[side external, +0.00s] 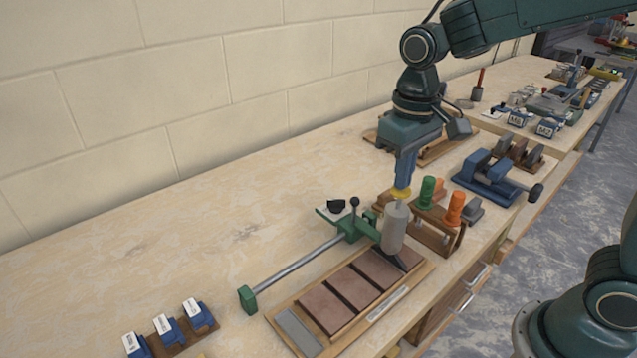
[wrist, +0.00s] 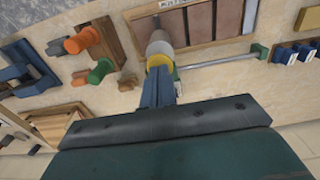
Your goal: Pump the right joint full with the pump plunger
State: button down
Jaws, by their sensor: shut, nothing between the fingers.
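A grey pump cylinder (side external: 395,229) stands upright at the right end of the wooden tray (side external: 434,266) of brown bricks (side external: 325,308). Its yellow plunger top (side external: 401,193) sits right under my gripper (side external: 403,182). My gripper is shut, fingers pointing down, at or just above the plunger; contact is not certain. The wrist view shows the blue fingers (wrist: 158,90) in line with the yellow plunger (wrist: 160,61) and grey cylinder (wrist: 160,44). Dark gaps lie between the bricks. The right joint is mostly hidden by the cylinder and its dark nozzle (side external: 396,256), so its fill cannot be told.
A green carriage (side external: 354,226) with a black-knobbed lever sits behind the cylinder on a metal rail (side external: 300,265). A wooden rack with green (side external: 427,190) and orange (side external: 455,208) handles stands close right. A blue vise (side external: 490,177) is farther right. The left bench is mostly clear.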

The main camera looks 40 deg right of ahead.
jog(key=shift+f, duration=0.65)
jog(key=shift+r, duration=0.7)
dwell(0.6)
jog(key=shift+r, duration=3.5)
